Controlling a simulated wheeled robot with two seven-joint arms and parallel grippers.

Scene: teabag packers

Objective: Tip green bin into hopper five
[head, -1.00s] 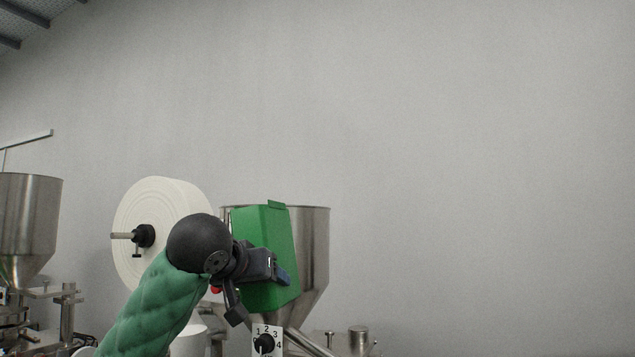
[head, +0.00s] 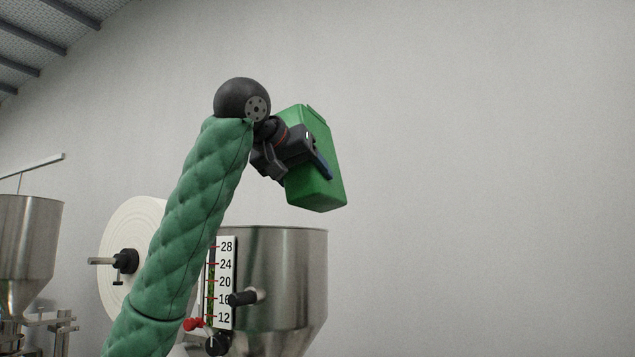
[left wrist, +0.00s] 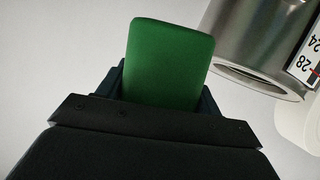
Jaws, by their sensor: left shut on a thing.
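The green bin (head: 318,190) is held up in the air in the head view, tilted, above the rim of a steel hopper (head: 290,270). My left gripper (head: 318,160) is shut on the bin's side. In the left wrist view the bin (left wrist: 170,60) stands out between the jaws, and part of the hopper (left wrist: 262,45) shows at the upper right. The bin's mouth and its contents are hidden. No number shows on the hopper to tell which one it is. My right gripper is not in view.
A level scale with numbers (head: 222,282) is on the hopper's left front, with a black knob beside it. A white paper roll (head: 130,225) stands behind my left arm. Another steel hopper (head: 30,235) is at the far left. The right side shows only bare wall.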

